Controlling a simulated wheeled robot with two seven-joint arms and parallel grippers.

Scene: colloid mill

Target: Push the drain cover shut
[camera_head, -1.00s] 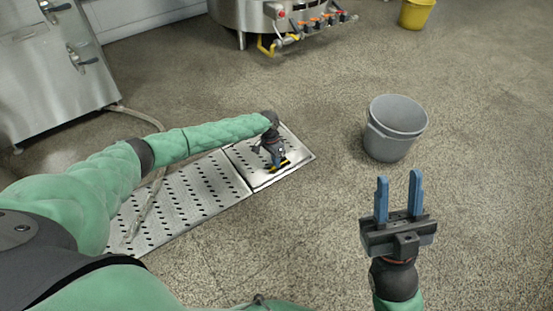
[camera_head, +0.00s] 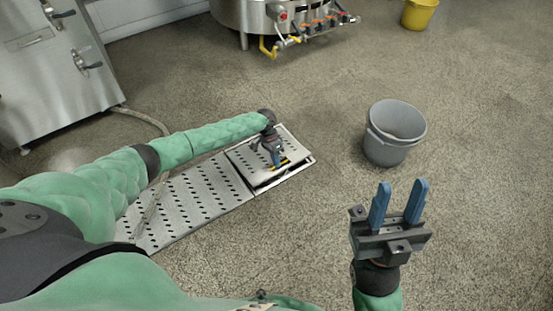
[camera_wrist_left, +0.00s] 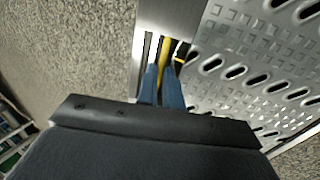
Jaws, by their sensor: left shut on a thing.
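The drain cover (camera_head: 240,154) is a perforated metal plate at the right end of the floor drain. A dark gap shows along its front and right edges, so it sits slightly raised or tilted in its metal frame (camera_head: 296,172). My left gripper (camera_head: 277,163) is over the cover. In the left wrist view its blue fingers (camera_wrist_left: 162,75) are shut on a yellow handle (camera_wrist_left: 168,47) near the cover's edge. The fingers and wrist hide part of the handle and cover. My right gripper (camera_head: 402,186) is open and empty, above bare floor.
A fixed perforated grate (camera_head: 185,206) continues left of the cover. A grey bucket (camera_head: 393,132) stands to the right. A steel cabinet (camera_head: 55,75), a steel vessel (camera_head: 270,15) and a yellow bucket (camera_head: 418,14) are farther back. A hose (camera_head: 150,121) lies near the cabinet.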

